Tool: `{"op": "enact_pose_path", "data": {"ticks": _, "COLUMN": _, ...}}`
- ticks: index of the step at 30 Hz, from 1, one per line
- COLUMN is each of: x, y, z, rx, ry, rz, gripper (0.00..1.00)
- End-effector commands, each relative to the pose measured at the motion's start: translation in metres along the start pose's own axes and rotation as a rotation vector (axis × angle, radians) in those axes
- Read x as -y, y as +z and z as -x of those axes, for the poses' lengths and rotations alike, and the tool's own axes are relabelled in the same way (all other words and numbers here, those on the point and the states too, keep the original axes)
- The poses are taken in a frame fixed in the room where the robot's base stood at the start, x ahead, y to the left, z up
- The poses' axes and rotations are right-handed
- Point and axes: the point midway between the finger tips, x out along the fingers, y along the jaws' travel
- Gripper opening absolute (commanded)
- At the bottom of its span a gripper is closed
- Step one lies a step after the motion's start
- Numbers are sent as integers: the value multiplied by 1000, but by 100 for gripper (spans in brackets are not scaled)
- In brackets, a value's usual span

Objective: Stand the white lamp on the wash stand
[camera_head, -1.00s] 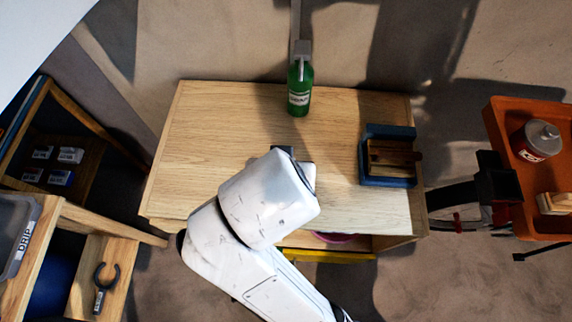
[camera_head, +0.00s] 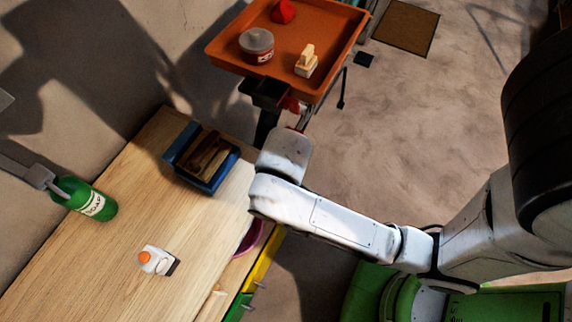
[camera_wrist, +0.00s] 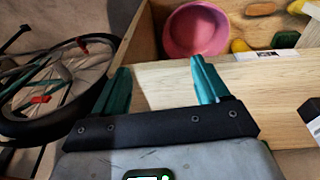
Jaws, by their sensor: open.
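My gripper (camera_wrist: 163,85) is open in the wrist view, with two teal fingers spread and nothing between them. It is by the front edge of the wooden stand (camera_wrist: 170,78); in the head view my arm hides it. The stand's light wooden top shows in the head view (camera_head: 105,245). A small white object with an orange round top (camera_head: 158,260) rests on it, apart from my arm. I cannot tell whether it is the lamp. No other object clearly looks like a white lamp. I cannot tell for certain that this stand is the wash stand.
A green soap bottle (camera_head: 90,202) and a blue holder with brown pieces (camera_head: 203,160) are on the stand. A pink bowl (camera_wrist: 195,30) is in its open front. An orange tray (camera_head: 290,80) holds a tub (camera_head: 257,46). A bicycle wheel (camera_wrist: 50,90) is beside the stand.

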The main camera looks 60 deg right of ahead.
Motion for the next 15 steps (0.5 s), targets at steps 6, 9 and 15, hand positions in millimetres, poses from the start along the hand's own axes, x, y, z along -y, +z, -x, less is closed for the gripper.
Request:
{"op": "enact_pose_path", "data": {"ticks": 6, "x": -24, "y": 54, "z": -16, "rx": 65, "ry": -53, "rz": -28, "gripper": 74}}
{"op": "enact_pose_path", "data": {"ticks": 9, "x": -26, "y": 62, "z": -18, "rx": 72, "ry": -64, "rz": -30, "gripper": 74}}
{"op": "enact_pose_path", "data": {"ticks": 15, "x": -26, "y": 62, "z": -18, "rx": 73, "ry": -65, "rz": -29, "gripper": 74}}
